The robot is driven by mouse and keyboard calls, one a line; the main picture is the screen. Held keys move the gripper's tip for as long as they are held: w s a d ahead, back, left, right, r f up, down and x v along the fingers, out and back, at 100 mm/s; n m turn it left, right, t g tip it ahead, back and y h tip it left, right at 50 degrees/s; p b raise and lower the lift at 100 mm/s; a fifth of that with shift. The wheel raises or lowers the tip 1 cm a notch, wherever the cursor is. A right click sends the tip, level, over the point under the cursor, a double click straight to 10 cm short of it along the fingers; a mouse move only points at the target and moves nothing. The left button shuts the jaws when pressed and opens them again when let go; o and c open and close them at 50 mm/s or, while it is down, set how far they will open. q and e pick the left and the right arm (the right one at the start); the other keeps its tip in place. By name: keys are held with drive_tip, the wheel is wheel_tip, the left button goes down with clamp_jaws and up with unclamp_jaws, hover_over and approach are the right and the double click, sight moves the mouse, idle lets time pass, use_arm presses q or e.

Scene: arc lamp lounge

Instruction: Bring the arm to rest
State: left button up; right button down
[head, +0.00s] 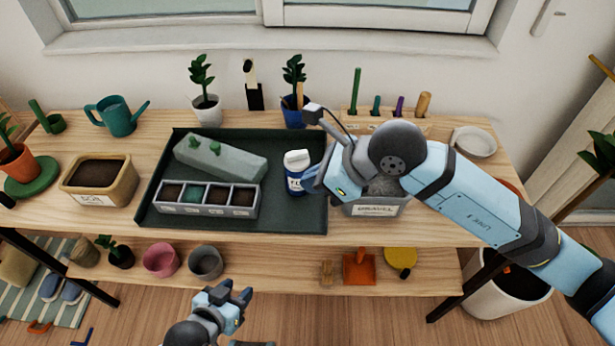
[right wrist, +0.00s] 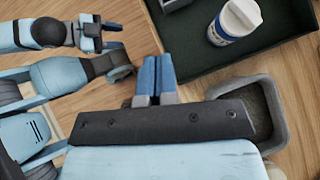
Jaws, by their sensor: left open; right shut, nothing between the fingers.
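My right arm reaches in from the right in the head view, over the gravel box (head: 375,210). My right gripper (head: 311,180) points left, just right of the white-and-blue bottle (head: 297,184), which stands upright on the dark green tray (head: 300,222). In the right wrist view its blue fingers (right wrist: 153,72) are together with nothing between them; the bottle (right wrist: 234,22) stands apart from them. My left gripper (head: 236,295) is low in front of the bench, open and empty.
The tray holds a four-cell planter (head: 205,213) and a grey-green block-like cover (head: 220,158). A soil box (head: 100,204) stands left, potted plants (head: 206,108) behind, a white saucer (head: 474,141) right. Pots (head: 161,260) and an orange dustpan (head: 359,268) sit on the lower shelf.

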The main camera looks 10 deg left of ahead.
drive_tip(key=shift+s+d+r, duration=0.15)
drive_tip(key=shift+s+r, duration=0.1)
